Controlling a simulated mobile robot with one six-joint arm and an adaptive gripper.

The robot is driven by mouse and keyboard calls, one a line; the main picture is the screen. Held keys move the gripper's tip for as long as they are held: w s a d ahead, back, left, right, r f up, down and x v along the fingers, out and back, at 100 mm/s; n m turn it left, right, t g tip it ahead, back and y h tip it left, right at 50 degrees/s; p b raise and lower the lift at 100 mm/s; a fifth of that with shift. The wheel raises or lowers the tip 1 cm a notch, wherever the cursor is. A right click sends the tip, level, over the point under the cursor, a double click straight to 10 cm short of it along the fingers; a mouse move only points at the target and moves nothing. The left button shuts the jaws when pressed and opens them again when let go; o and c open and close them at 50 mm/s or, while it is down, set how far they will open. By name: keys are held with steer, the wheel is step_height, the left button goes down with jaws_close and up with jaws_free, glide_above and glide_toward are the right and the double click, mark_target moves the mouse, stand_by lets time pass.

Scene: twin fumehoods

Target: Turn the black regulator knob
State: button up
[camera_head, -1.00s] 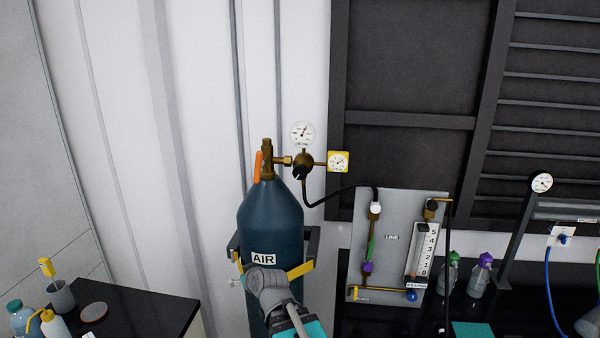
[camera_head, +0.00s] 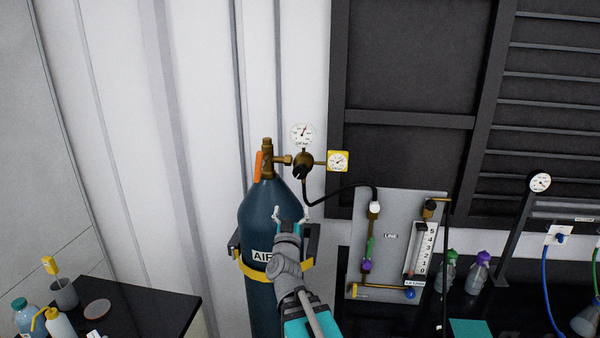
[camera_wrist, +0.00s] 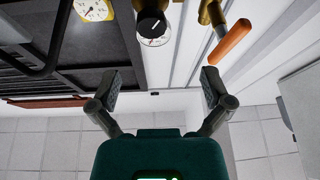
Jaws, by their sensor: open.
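The black regulator knob (camera_head: 300,172) sits on the brass regulator (camera_head: 304,160) beside the top of the dark blue AIR cylinder (camera_head: 270,220). My gripper (camera_head: 291,213) is open and empty, in front of the cylinder's shoulder and below the knob. In the wrist view the two fingers (camera_wrist: 161,85) stand wide apart, with the knob beyond them and not touched.
An orange handle (camera_head: 258,166) is on the cylinder valve, left of the regulator; it also shows in the wrist view (camera_wrist: 230,43). A white gauge (camera_head: 302,134) and a yellow gauge (camera_head: 338,161) flank the regulator. A black hose (camera_head: 335,197) runs right to a grey panel (camera_head: 388,210).

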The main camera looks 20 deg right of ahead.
mark_target(299, 175)
steer(key=shift+s+d+r+m+h, duration=0.2)
steer(key=shift+s+d+m+h, duration=0.15)
steer(key=shift+h, duration=0.25)
steer(key=shift+w, duration=0.15)
steer(key=p+x, duration=0.5)
steer(key=x, duration=0.8)
steer(key=shift+w+d, duration=0.25)
steer(key=shift+w, duration=0.05)
steer(key=c, duration=1.1)
steer(key=shift+r+m+g+h+p, duration=0.1)
steer(key=shift+m+g+h, duration=0.25)
steer(key=shift+m, duration=0.5)
steer(key=shift+f+m+g+h+p, duration=0.1)
steer(key=shift+m+g+h, duration=0.25)
steer(key=shift+m, duration=0.5)
steer(key=shift+r+m+g+h+p, duration=0.1)
steer(key=shift+m+g+h, duration=0.25)
steer(key=shift+m, duration=0.5)
steer(key=shift+c, duration=0.2)
